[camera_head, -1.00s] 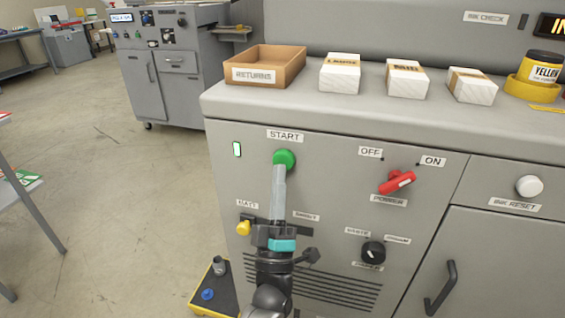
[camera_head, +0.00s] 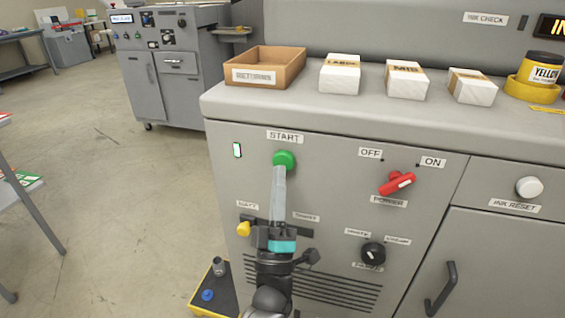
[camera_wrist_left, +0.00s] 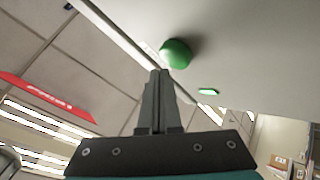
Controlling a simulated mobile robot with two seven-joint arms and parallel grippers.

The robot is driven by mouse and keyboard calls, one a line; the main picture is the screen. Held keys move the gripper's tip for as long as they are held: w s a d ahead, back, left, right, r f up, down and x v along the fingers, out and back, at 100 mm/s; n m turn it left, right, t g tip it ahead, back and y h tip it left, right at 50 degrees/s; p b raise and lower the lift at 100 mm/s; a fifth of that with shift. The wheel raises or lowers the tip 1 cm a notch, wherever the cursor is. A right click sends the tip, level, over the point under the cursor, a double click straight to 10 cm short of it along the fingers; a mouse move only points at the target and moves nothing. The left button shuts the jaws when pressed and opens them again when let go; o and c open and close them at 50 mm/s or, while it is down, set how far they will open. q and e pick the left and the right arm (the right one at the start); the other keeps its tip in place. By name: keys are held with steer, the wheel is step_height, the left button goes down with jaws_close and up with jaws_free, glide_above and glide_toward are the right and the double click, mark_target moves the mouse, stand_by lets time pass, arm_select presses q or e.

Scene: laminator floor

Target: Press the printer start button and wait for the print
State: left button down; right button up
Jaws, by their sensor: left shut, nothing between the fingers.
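The green start button (camera_head: 284,160) sits on the grey printer front, under the START label (camera_head: 285,137). My left gripper (camera_head: 279,172) is shut and empty, with its fingertips just below the button in the head view. In the left wrist view the shut fingertips (camera_wrist_left: 160,74) point at the lower edge of the green button (camera_wrist_left: 175,54); I cannot tell whether they touch it. A small lit green indicator (camera_head: 237,150) is left of the button, and it also shows in the left wrist view (camera_wrist_left: 208,92). My right gripper is not in view.
A red power switch (camera_head: 397,183) and a black knob (camera_head: 373,254) are to the right on the panel. A yellow knob (camera_head: 243,229) is by my left wrist. A cardboard returns tray (camera_head: 265,68) and white packs stand on top.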

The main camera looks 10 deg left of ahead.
arm_select(q)
steer(key=shift+w, duration=0.1)
stand_by(0.7)
steer(key=shift+w, duration=0.35)
steer(key=shift+w+b, duration=0.5)
steer(key=shift+b, duration=0.05)
stand_by(0.6)
stand_by(0.4)
steer(key=shift+s+p, duration=0.55)
steer(key=shift+s, duration=0.4)
steer(key=s+p, duration=0.2)
steer(key=s, duration=0.3)
